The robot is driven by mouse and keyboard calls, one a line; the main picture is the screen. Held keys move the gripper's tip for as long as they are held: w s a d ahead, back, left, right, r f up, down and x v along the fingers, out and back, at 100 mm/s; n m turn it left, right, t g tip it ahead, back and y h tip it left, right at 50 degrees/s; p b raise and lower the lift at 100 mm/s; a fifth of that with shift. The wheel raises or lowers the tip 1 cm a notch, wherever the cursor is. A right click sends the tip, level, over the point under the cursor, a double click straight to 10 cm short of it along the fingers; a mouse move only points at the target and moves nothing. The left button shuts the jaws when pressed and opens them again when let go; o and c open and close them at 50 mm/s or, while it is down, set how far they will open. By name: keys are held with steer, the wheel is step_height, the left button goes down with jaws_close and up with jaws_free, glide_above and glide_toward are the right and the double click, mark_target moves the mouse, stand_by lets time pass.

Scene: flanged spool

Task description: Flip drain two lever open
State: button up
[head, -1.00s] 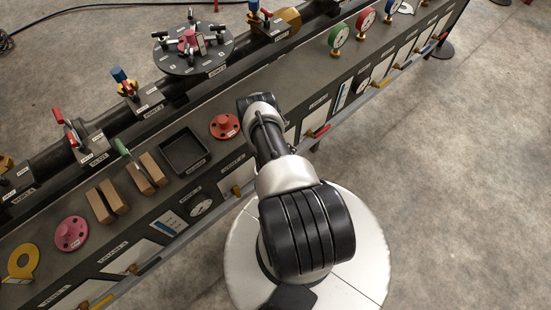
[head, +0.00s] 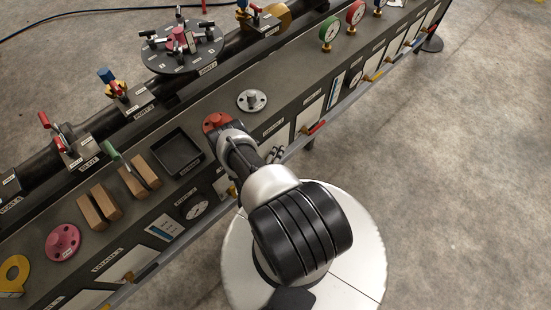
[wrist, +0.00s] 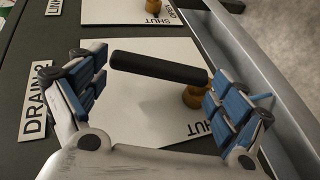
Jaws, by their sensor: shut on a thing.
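In the wrist view, a black lever (wrist: 155,68) on a brass stem (wrist: 197,96) lies across a white plate (wrist: 135,105) between my fingers. My gripper (wrist: 160,90) is shut on this lever, with one blue-padded finger at each end of it. A label beside the plate reads DRAIN (wrist: 37,100), its last character hard to make out. The word SHUT (wrist: 197,128) shows at the stem's lower side; the plate's other end mark is not visible. In the head view, my gripper (head: 277,155) is at the bench's front face, and the lever is hidden there.
Along the front face are a red lever (head: 316,128), a yellow lever (head: 373,76) and a brass stem (head: 128,276). A grey rail (head: 345,105) runs below them. Above are a red flange (head: 216,121), a grey flange (head: 252,100) and a black tray (head: 177,152). The floor at right is clear.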

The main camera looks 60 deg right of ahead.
steer(key=o, duration=1.2)
steer(key=shift+o, duration=0.2)
steer(key=v, duration=1.2)
steer(key=shift+c, duration=0.4)
